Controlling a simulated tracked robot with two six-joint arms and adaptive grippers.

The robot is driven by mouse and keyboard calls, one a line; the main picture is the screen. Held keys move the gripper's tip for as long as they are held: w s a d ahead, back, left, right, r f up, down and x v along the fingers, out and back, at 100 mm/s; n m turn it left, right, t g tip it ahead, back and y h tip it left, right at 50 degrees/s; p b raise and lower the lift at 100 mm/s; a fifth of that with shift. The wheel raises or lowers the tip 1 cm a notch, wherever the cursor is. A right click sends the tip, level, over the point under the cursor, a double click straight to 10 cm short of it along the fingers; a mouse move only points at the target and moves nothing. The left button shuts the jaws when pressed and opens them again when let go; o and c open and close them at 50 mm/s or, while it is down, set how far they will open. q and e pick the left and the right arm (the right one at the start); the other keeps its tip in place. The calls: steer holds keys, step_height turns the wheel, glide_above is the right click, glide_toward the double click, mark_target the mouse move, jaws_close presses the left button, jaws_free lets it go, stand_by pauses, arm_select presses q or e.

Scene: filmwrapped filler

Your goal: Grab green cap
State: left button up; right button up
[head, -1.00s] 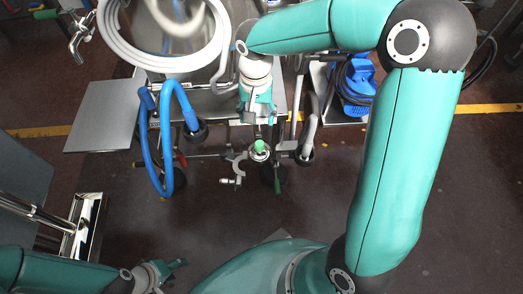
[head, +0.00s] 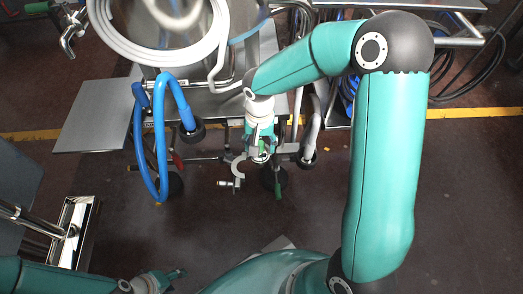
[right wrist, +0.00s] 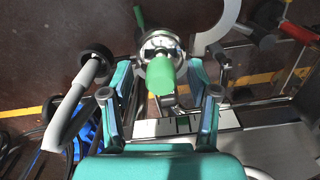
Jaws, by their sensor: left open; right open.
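The green cap (right wrist: 160,76) sits on top of a round metal fitting (right wrist: 160,42) in the right wrist view. It also shows small in the head view (head: 262,147), partly covered by my right gripper. My right gripper (right wrist: 160,70) is open, with one finger on each side of the cap in the right wrist view and gaps showing between. Whether the fingers are level with the cap is hard to tell. In the head view my right gripper (head: 260,140) points down over the fitting. My left gripper (head: 172,279) is open and empty at the bottom left.
A blue hose (head: 162,125) and a grey hose end (head: 308,150) flank the fitting. A green handle (right wrist: 138,16) lies just beyond it. A coiled white hose (head: 105,50) and a flat metal plate (head: 97,117) are at the left. Floor (head: 300,205) in front is clear.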

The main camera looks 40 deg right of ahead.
steer(key=shift+f, duration=0.1)
steer(key=shift+c, duration=0.3)
jaws_close()
